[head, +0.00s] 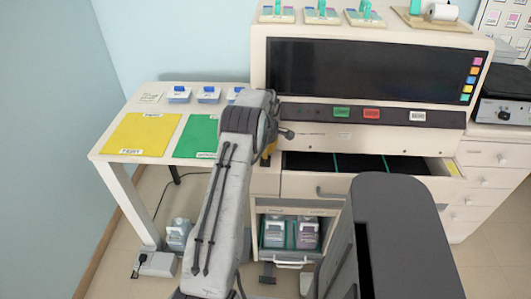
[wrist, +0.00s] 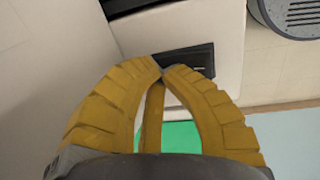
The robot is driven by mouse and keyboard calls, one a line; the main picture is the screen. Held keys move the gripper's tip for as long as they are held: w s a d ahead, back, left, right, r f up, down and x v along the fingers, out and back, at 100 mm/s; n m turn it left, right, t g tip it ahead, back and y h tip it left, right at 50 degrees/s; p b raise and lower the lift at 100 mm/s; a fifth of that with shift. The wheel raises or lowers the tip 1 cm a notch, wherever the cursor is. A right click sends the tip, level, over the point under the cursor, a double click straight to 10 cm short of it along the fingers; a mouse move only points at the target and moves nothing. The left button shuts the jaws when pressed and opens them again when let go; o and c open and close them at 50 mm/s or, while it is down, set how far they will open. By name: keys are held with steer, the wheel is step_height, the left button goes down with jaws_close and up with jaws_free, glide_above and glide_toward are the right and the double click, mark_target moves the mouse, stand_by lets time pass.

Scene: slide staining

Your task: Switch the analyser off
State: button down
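The analyser (head: 262,60) is a large cream cabinet with a dark front window (head: 365,70) and a dark control strip (head: 300,112) carrying green (head: 342,112), red (head: 371,114) and white labels. My gripper (wrist: 162,72) has yellow ribbed fingers with tips together and nothing seen between them. In the head view only a bit of yellow (head: 269,150) shows beside my arm, at the analyser's left front. In the wrist view the tips are in front of a black rectangular plate (wrist: 205,58) on a pale surface; contact cannot be told. I cannot tell whether that plate is a switch.
An open drawer (head: 315,185) juts out below the control strip. A side table at left holds a yellow mat (head: 143,134), a green mat (head: 193,137) and small blue-lidded containers (head: 179,94). Bottles (head: 274,232) stand in the lower compartment. A dark device (head: 503,95) sits at right.

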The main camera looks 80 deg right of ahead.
steer(key=shift+r+p, duration=0.4)
steer(key=shift+r, duration=0.3)
steer(key=shift+r, duration=0.1)
steer(key=shift+r, duration=0.3)
step_height(320, 180, up, 13)
steer(key=d+p, duration=0.1)
steer(key=p, duration=0.1)
steer(key=shift+d, duration=0.35)
steer(key=shift+w, duration=0.1)
stand_by(0.5)
